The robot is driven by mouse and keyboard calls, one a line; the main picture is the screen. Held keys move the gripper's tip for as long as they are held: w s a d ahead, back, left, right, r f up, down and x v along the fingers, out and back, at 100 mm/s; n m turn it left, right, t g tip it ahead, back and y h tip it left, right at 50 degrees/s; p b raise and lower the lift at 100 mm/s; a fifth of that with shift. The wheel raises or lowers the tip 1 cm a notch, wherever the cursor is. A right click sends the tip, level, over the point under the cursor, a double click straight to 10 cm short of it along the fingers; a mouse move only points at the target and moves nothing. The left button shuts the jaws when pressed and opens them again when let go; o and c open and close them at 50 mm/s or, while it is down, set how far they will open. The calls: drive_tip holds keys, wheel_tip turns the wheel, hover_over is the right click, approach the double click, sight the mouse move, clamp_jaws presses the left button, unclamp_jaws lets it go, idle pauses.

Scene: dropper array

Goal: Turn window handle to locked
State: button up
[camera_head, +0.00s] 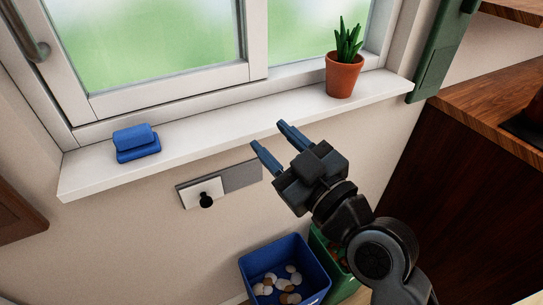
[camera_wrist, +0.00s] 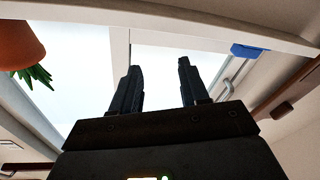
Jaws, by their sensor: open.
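The white-framed window (camera_head: 165,85) has a grey metal handle (camera_head: 37,48) on its left frame, at the upper left of the head view; its top is cut off. In the wrist view the handle (camera_wrist: 229,86) is right of the fingers, partly hidden by my gripper. My gripper (camera_head: 267,134) is open and empty, in front of the sill near its middle, well to the right of the handle and apart from it. In the wrist view its two fingers (camera_wrist: 159,66) stand apart with the bright panes behind them.
On the white sill (camera_head: 230,130) lie a blue folded block (camera_head: 137,143) at left and a potted plant (camera_head: 343,76) at right. A wall plate with a black knob (camera_head: 206,200) is below. A blue bin (camera_head: 262,262) and green bin (camera_head: 318,244) stand underneath. A wooden counter (camera_head: 480,95) is right.

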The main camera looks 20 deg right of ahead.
drive_tip(key=shift+s+a+f+m, duration=0.1)
drive_tip(key=shift+s+f+m, duration=0.3)
drive_tip(key=shift+s+f, duration=0.4)
drive_tip(key=shift+r, duration=0.1)
